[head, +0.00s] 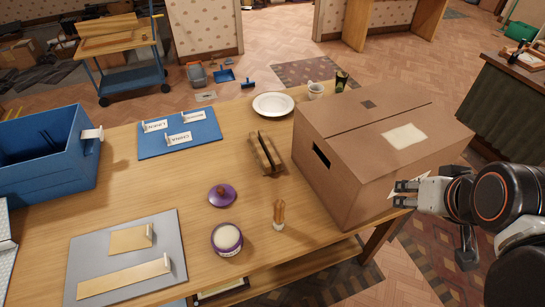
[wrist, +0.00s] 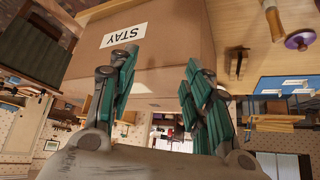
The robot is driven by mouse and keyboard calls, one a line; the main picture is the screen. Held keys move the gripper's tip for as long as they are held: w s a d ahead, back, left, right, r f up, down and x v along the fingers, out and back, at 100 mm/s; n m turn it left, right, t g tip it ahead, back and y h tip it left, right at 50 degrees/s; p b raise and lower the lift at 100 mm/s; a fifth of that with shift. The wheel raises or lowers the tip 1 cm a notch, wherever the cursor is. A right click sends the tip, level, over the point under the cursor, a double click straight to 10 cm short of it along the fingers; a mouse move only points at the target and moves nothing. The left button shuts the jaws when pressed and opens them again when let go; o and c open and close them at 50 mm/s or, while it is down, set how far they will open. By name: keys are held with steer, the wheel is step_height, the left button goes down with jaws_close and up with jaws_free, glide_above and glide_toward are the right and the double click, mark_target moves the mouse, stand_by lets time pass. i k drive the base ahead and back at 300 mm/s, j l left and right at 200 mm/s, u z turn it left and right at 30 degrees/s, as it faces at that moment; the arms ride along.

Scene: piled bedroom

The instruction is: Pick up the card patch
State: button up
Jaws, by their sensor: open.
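A small tan card piece (head: 131,237) lies on a grey board (head: 84,255) at the table's front left. My gripper (head: 400,194) is open and empty, far to the right of the board, beside the right side of a large cardboard box. In the wrist view my gripper (wrist: 160,64) shows its teal fingers apart, with the box behind them. The card piece cannot be made out in the wrist view.
The cardboard box (head: 345,180) stands on the table (head: 165,195) between my gripper and the board; its side label (wrist: 122,35) reads STAY. A purple jar (head: 227,239), lid (head: 222,195), small brush (head: 279,214), wooden rack (head: 266,155), blue board (head: 150,143) and blue crate (head: 45,178) also stand there.

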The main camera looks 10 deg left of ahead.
mark_target(135, 237)
steer(key=u, duration=2.25)
steer(key=i+l, duration=0.15)
steer(key=i, duration=0.2)
steer(key=i+l, duration=0.15)
steer(key=i, duration=0.2)
